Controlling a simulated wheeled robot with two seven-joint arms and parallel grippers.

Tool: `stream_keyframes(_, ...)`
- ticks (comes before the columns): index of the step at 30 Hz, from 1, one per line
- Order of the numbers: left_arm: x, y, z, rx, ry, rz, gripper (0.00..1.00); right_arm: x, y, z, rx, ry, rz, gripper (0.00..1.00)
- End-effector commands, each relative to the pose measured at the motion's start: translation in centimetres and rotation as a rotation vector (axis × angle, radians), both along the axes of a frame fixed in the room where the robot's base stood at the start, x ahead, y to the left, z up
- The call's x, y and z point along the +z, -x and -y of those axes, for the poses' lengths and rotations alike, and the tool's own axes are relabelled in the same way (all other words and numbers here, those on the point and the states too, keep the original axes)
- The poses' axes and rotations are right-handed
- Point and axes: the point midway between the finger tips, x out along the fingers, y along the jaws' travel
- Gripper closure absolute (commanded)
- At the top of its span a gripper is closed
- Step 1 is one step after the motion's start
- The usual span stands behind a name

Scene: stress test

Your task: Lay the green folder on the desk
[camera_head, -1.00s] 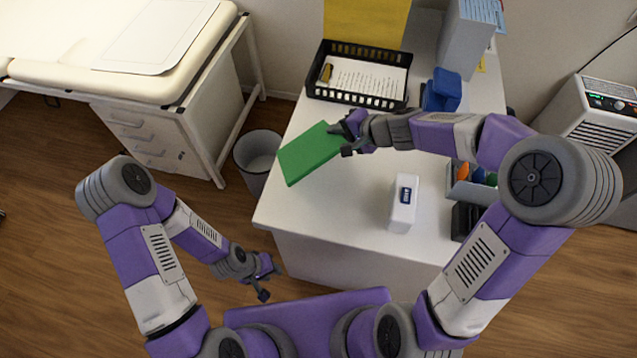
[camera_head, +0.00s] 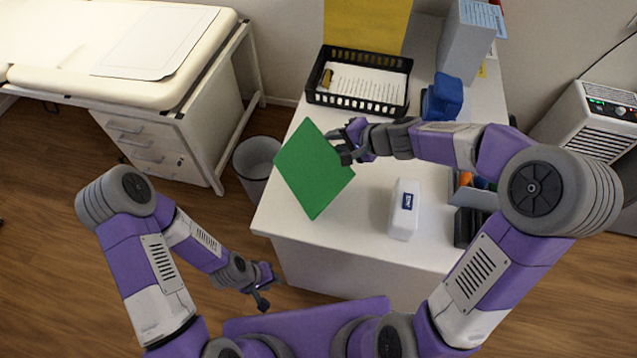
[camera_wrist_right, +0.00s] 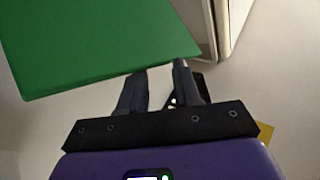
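The green folder (camera_head: 312,170) is held in the air over the desk's left front part, tilted with its broad face toward the head camera. My right gripper (camera_head: 338,146) is shut on the folder's right edge. In the right wrist view, the folder (camera_wrist_right: 100,40) fills the upper left, at the tips of the right gripper's fingers (camera_wrist_right: 160,75). The white desk (camera_head: 375,170) has bare top around and right of the folder. My left gripper (camera_head: 268,286) is low, in front of the desk's left front corner, its fingers apart and empty.
A black tray with papers (camera_head: 360,80) stands behind the folder. A white box-like item (camera_head: 404,209), a blue object (camera_head: 442,97), a pen holder (camera_head: 470,192) and a grey binder (camera_head: 466,45) stand on the desk. A waste bin (camera_head: 257,155) is left of it.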

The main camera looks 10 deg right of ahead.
Motion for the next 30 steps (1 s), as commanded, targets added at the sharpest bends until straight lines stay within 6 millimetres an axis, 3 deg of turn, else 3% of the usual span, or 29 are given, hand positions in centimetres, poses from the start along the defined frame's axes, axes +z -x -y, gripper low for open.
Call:
stream_keyframes(7,0.3,0.0,0.0,0.000,0.000,0.000,0.66,0.5,0.3,0.3,-0.001,0.000,0.001,0.68)
stream_keyframes(24,2.9,0.0,0.0,0.000,0.000,0.000,0.66,4.8,4.0,3.8,-0.002,0.000,0.001,0.68)
stream_keyframes(30,3.0,0.0,0.0,0.000,0.000,0.000,0.66,5.2,4.5,4.2,0.000,0.000,0.000,0.68)
